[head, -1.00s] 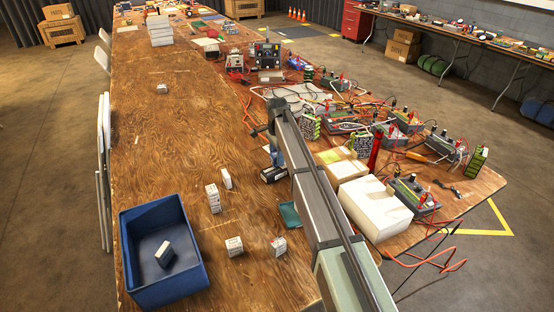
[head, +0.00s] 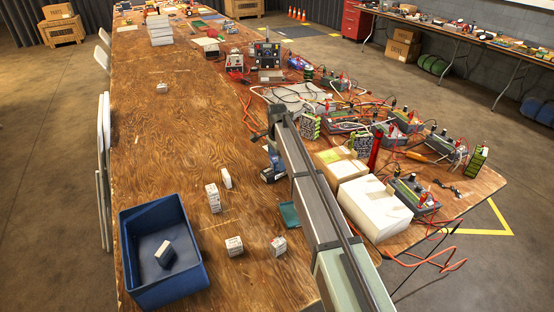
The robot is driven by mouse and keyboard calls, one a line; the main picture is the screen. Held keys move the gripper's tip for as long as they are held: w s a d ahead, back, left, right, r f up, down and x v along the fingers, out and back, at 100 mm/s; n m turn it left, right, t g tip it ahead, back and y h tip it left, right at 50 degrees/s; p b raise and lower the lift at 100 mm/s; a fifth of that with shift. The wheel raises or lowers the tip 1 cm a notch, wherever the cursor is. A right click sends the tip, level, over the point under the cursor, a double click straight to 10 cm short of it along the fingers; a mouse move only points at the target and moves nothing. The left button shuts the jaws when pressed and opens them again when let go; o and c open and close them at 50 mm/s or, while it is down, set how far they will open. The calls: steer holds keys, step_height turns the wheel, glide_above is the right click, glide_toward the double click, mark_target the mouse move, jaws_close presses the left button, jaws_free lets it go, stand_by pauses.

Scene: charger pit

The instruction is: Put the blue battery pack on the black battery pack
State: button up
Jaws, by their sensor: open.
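The blue battery pack (head: 275,161) is beside the arm near the middle of the table, and appears to rest on top of the black battery pack (head: 269,176). The arm hides their right sides, so I cannot tell how squarely they are aligned. The black pack lies on the wooden table. My gripper (head: 271,148) is just above and around the top of the blue pack, pointing down. It is open; its fingers are small and partly hidden by the arm.
A blue bin (head: 135,262) with a white-topped pack inside stands at the front left. Several small white-labelled packs (head: 213,198) stand nearby. A white box (head: 372,205), a cardboard box and wired chargers crowd the right.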

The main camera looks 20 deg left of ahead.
mark_target(277, 158)
step_height(277, 158, up, 12)
steer(key=shift+r, duration=0.15)
stand_by(0.5)
stand_by(0.3)
